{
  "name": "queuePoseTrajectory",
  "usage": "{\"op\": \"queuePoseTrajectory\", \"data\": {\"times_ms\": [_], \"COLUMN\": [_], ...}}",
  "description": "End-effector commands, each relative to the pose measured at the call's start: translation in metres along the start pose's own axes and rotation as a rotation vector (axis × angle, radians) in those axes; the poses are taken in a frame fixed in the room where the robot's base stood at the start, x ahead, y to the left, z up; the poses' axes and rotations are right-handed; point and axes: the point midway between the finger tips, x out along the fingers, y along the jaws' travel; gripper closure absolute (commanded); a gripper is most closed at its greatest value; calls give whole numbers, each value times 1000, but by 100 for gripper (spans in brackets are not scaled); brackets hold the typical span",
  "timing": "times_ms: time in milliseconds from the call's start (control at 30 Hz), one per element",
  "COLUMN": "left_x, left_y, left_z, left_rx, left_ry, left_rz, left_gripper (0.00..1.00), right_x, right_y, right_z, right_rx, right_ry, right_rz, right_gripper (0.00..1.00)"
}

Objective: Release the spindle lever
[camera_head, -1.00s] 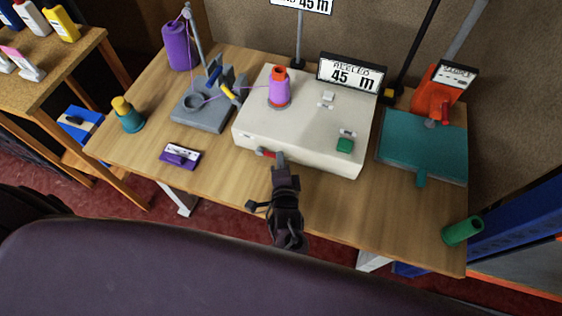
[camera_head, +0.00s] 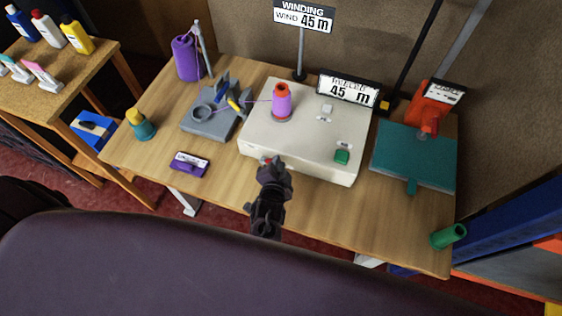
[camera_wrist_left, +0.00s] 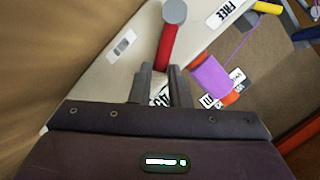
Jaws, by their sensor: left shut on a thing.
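The spindle lever has a red grip (camera_wrist_left: 166,50) with a grey round end, and it shows between my left gripper's fingers in the left wrist view. In the head view only a bit of its red (camera_head: 266,160) shows at the front of the cream winding machine (camera_head: 320,135). My left gripper (camera_head: 272,163) is at the machine's front edge and is shut on the lever. It also shows in the left wrist view (camera_wrist_left: 166,82). A purple-wound spool (camera_head: 281,101) with an orange-red top stands on the machine's spindle. My right gripper is not in view.
A grey thread stand (camera_head: 210,124) is left of the machine, with a purple cone (camera_head: 186,58) behind. A yellow-topped teal spool (camera_head: 140,125) and purple label block (camera_head: 189,165) lie at left. A teal plate device (camera_head: 412,155) and green tube (camera_head: 448,236) are at right.

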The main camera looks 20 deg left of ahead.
Motion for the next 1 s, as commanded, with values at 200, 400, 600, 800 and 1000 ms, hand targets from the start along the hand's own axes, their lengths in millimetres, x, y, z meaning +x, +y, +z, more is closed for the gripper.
{"op": "queuePoseTrajectory", "data": {"times_ms": [200, 400, 600, 800, 1000], "left_x": [-5, -5, -4, -3, -3], "left_y": [-17, -28, -38, -46, -50], "left_z": [1, 6, 12, 18, 22], "left_rx": [-181, -350, -507, -638, -728], "left_ry": [37, 73, 106, 133, 152], "left_rz": [88, 166, 239, 299, 340], "left_gripper": [100, 100, 100, 100, 100], "right_x": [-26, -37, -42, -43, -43], "right_y": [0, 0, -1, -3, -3], "right_z": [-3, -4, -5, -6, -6], "right_rx": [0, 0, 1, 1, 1], "right_ry": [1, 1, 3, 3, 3], "right_rz": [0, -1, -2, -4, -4], "right_gripper": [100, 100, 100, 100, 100]}}
